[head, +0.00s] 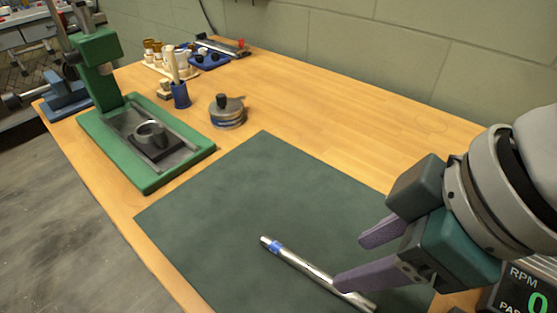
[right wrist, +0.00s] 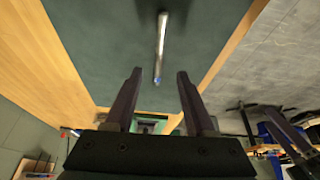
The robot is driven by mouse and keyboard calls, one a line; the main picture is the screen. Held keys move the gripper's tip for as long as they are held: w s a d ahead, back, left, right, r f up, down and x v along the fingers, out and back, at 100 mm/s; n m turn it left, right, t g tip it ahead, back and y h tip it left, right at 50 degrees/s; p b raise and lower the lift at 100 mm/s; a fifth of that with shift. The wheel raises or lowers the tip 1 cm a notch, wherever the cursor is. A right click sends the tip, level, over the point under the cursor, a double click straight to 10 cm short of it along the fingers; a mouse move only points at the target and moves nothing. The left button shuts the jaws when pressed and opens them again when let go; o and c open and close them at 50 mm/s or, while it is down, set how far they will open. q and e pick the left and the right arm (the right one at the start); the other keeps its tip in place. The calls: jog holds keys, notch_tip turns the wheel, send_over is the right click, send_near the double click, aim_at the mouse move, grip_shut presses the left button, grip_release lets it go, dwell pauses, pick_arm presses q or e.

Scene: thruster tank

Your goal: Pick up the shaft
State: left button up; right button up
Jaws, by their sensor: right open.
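The shaft (head: 306,268) is a slim silver metal rod with a blue band near one end. It lies on the dark green mat (head: 240,190) towards the mat's near edge. In the right wrist view the shaft (right wrist: 161,48) shows beyond the fingertips, roughly between them, and apart from them. My right gripper (head: 350,262) is open and empty, above the mat at the shaft's right end. One purple finger hides part of that end in the head view. In the right wrist view both fingers of the gripper (right wrist: 160,75) stand apart. My left gripper is not in view.
A green press (head: 145,165) stands at the left on the wooden table (head: 330,110). A grey round part with a black knob (head: 228,112), a blue cup (head: 181,96) and a blue tray (head: 205,60) are behind it. An RPM display (head: 525,290) is at the lower right.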

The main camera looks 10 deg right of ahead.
aim_at(316, 271)
jog(key=b+x, duration=0.1)
jog(key=x, duration=0.7)
jog(key=shift+w+a+f+b, duration=0.2)
jog(key=shift+w+b, duration=0.1)
jog(key=shift+b, duration=0.1)
jog(key=shift+r, duration=0.1)
jog(key=shift+c, duration=0.2)
grip_shut()
dwell(0.6)
